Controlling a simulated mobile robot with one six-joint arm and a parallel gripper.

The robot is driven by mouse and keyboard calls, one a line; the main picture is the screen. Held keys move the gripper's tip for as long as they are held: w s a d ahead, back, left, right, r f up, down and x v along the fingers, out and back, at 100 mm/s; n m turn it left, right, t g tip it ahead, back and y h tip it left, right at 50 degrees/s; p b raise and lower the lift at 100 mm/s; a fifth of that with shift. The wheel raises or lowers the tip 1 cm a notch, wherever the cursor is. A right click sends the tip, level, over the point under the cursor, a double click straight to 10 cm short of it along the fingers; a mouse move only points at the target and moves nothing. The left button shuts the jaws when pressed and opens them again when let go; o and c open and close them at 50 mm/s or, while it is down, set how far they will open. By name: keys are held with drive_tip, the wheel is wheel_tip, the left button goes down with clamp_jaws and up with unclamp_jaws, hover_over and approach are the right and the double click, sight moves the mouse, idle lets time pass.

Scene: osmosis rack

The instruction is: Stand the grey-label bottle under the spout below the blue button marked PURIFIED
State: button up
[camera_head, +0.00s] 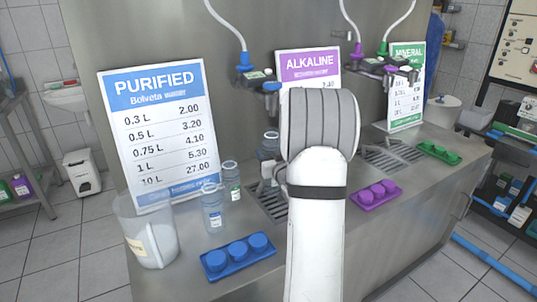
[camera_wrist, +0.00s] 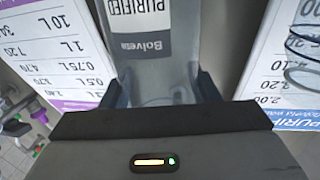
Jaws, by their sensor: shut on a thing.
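My gripper (camera_head: 268,176) is shut on a clear bottle (camera_head: 268,146), mostly hidden behind my arm in the head view. In the wrist view the bottle (camera_wrist: 157,78) sits between both fingers, and its grey label (camera_wrist: 142,28) reads PURIFIED Bolveta. The blue tap fitting and spout (camera_head: 271,87) hang above the bottle in the head view. The metal drip tray (camera_head: 272,207) lies below it. Whether the bottle's base touches the tray is hidden. The blue button's marking is too small to read.
A blue-label bottle (camera_head: 213,212) and a green-label bottle (camera_head: 231,180) stand left of the drip tray. A clear pitcher (camera_head: 150,238), a blue cap tray (camera_head: 238,257) and a purple cap tray (camera_head: 376,194) are on the counter. The PURIFIED price sign (camera_head: 155,130) stands behind.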

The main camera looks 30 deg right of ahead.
drive_tip(key=shift+f, duration=0.2)
drive_tip(key=o, duration=1)
